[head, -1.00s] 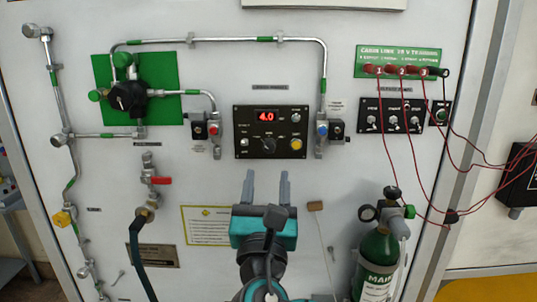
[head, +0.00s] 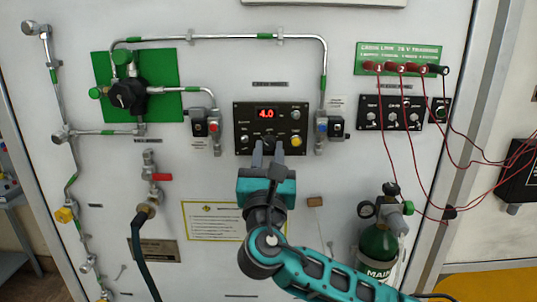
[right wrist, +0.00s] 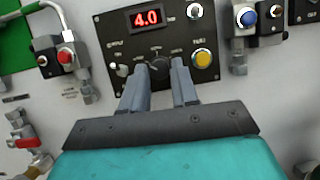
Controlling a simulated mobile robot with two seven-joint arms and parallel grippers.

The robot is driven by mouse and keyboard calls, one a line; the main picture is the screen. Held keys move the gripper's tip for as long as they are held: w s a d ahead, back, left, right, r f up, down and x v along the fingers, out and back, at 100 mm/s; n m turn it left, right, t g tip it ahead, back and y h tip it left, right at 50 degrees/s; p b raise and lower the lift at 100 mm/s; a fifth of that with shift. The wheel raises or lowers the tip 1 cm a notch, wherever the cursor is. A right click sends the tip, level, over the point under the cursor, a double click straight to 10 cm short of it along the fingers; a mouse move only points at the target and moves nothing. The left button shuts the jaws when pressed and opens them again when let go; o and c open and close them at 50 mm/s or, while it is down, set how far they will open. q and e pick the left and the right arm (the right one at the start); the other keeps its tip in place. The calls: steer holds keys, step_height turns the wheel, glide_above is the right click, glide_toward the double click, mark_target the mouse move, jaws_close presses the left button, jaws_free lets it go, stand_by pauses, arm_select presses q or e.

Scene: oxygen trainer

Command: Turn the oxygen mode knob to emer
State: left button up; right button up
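The black oxygen mode knob (head: 267,137) sits low in the middle of the black regulator panel (head: 243,116), under a red display (head: 266,114) reading 4.0. In the right wrist view the knob (right wrist: 158,66) shows between my fingertips. My right gripper (head: 269,147) points at the panel, one finger at each side of the knob. In the right wrist view the gripper (right wrist: 161,68) has parted fingers; contact with the knob cannot be made out. The small labels around the knob are too blurred to read. My left gripper is not in view.
A yellow button (head: 296,141) is just right of the knob, and a toggle switch (head: 244,139) is to its left. Valve blocks (head: 206,126) and pipes flank the panel. A green cylinder (head: 379,245) and red cables (head: 410,150) are on the right.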

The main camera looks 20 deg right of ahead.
jaws_close()
steer(key=shift+m, duration=0.4)
steer(key=m+g+h, duration=0.1)
steer(key=m, duration=0.1)
steer(key=m+g+h+b, duration=0.1)
steer(key=m, duration=0.2)
steer(key=shift+a, duration=0.2)
steer(key=m+g, duration=0.1)
steer(key=m, duration=0.2)
steer(key=m+g+h, duration=0.1)
steer(key=m, duration=0.2)
steer(key=shift+w+a+r+g+h, duration=0.15)
steer(key=shift+g+h, duration=0.15)
steer(key=m+g, duration=0.1)
steer(key=m, duration=0.2)
steer(key=shift+r, duration=0.15)
steer(key=m+g, duration=0.1)
steer(key=m, duration=0.3)
steer(key=shift+a+r+m+g+p, duration=0.1)
steer(key=shift+r+m+g+p, duration=0.1)
steer(key=shift+m+g+p, duration=0.2)
steer(key=m+g+y, duration=0.1)
steer(key=m, duration=0.2)
steer(key=shift+r+m+y, duration=0.1)
steer(key=shift+m+y, duration=0.6)
steer(key=shift+m, duration=0.4)
